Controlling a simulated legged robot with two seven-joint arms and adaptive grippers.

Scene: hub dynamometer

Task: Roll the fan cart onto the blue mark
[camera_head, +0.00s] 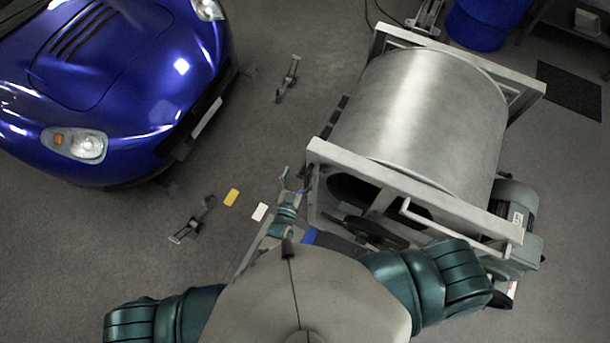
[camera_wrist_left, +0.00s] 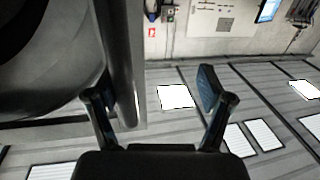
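The fan cart (camera_head: 420,110), a big metal drum in a pale frame, stands right of centre in the head view. The blue mark (camera_head: 309,237) shows partly on the floor by the cart's near left corner, beside my body. My left gripper (camera_head: 292,181) is just left of that corner. In the left wrist view its fingers (camera_wrist_left: 155,100) are spread wide.
A yellow mark (camera_head: 231,197) and a white mark (camera_head: 260,211) lie on the floor left of the blue one. A blue car (camera_head: 100,80) stands at the left. Small metal stands (camera_head: 192,222) sit on the floor between. A blue barrel (camera_head: 485,22) is behind the cart.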

